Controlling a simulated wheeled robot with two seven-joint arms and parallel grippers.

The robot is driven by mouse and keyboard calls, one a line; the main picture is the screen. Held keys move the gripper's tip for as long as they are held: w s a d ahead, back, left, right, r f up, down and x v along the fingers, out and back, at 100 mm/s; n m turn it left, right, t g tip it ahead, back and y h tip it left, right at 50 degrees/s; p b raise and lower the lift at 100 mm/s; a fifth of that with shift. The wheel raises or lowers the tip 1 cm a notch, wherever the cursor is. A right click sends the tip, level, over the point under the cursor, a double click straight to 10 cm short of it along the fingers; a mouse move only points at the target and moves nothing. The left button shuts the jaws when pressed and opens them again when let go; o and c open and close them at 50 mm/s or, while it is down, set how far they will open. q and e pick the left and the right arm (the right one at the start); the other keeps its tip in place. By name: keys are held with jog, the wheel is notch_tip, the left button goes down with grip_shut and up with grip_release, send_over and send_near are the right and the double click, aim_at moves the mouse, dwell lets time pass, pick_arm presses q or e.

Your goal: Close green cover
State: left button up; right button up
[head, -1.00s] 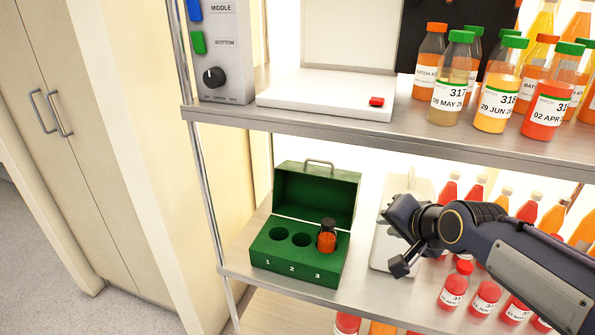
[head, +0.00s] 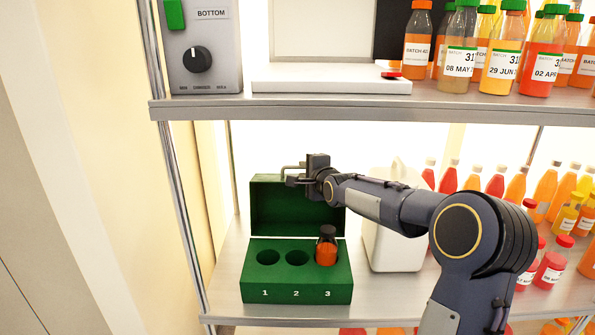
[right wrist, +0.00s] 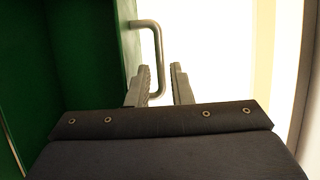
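The green box (head: 297,280) stands on the lower shelf with its green cover (head: 285,212) raised upright at the back. An orange bottle with a dark cap (head: 326,248) sits in hole 3; holes 1 and 2 are empty. My right gripper (head: 293,174) is at the top of the cover, by its metal handle (head: 285,168). In the right wrist view the fingers (right wrist: 162,85) are apart, with the handle (right wrist: 157,55) showing in the gap between them; whether they touch it is unclear. The cover's green inside (right wrist: 90,60) fills the left there. My left gripper is not in view.
A white jug (head: 395,245) stands right of the box, behind my right arm. Several juice bottles (head: 545,185) fill the shelf farther right. The upper shelf edge (head: 330,107) runs above my gripper. A metal post (head: 180,200) stands at the left.

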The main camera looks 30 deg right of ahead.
aim_at(299, 168)
jog(key=shift+x, duration=1.75)
jog(key=shift+c, duration=0.2)
grip_shut()
